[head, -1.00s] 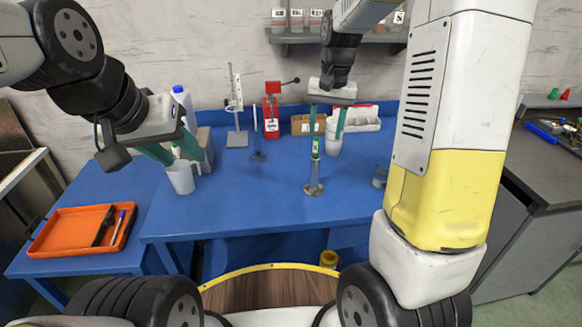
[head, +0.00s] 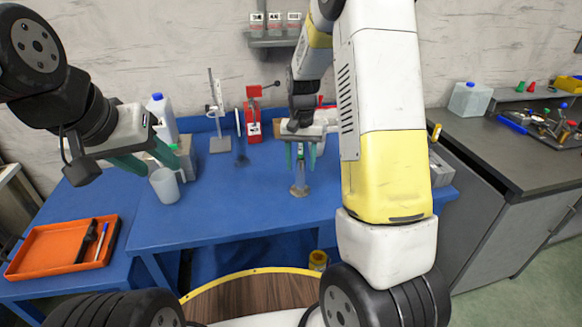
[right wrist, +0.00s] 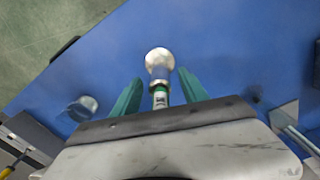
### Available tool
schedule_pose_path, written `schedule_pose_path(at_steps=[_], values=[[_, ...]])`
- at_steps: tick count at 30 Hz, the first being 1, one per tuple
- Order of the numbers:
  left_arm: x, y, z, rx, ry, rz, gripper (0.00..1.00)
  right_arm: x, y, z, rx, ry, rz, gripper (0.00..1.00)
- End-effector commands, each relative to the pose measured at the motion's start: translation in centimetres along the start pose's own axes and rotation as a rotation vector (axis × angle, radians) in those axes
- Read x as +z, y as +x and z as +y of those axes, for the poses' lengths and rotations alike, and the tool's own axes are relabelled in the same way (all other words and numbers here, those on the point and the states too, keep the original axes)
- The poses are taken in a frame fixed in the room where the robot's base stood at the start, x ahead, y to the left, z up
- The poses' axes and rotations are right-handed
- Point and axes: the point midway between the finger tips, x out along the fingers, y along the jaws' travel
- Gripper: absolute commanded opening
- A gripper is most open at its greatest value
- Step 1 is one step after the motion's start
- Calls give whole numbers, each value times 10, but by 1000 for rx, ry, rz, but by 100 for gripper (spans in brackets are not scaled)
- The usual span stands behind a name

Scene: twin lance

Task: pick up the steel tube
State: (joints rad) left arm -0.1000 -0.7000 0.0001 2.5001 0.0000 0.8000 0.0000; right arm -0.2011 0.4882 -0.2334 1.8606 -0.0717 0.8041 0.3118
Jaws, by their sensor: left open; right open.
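The steel tube (head: 299,179) stands upright on the blue table on a wider round foot, with a green-and-white labelled part near its top. My right gripper (head: 300,158) is open above the table, its green fingers pointing down on either side of the tube's upper part. In the right wrist view the tube (right wrist: 159,76) lies between the two open fingers, with a gap to each; its top is partly hidden by the gripper body. My left gripper (head: 158,165) is open and empty at the left, near a white beaker (head: 164,186).
A lab stand (head: 217,115), a red device (head: 253,118) and a white bottle (head: 163,120) stand at the back. An orange tray (head: 52,254) lies front left. The blue table (head: 225,215) is clear in front of the tube. A grey counter is at the right.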

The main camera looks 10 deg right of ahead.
Motion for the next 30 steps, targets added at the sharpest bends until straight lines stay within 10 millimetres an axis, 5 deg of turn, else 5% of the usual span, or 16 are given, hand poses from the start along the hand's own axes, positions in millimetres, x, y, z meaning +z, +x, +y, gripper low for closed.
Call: schedule_pose_path(at_steps=[7, 15, 30], values=[[0, 0, 0, 0, 0, 0, 44, 0, 1, 0, 0, 0, 0, 50], [0, 0, 0, 0, 0, 0, 44, 0, 1, 0, 0, 0, 0, 0], [0, 0, 0, 0, 0, 0, 44, 0, 1, 0, 0, 0, 0, 0]])
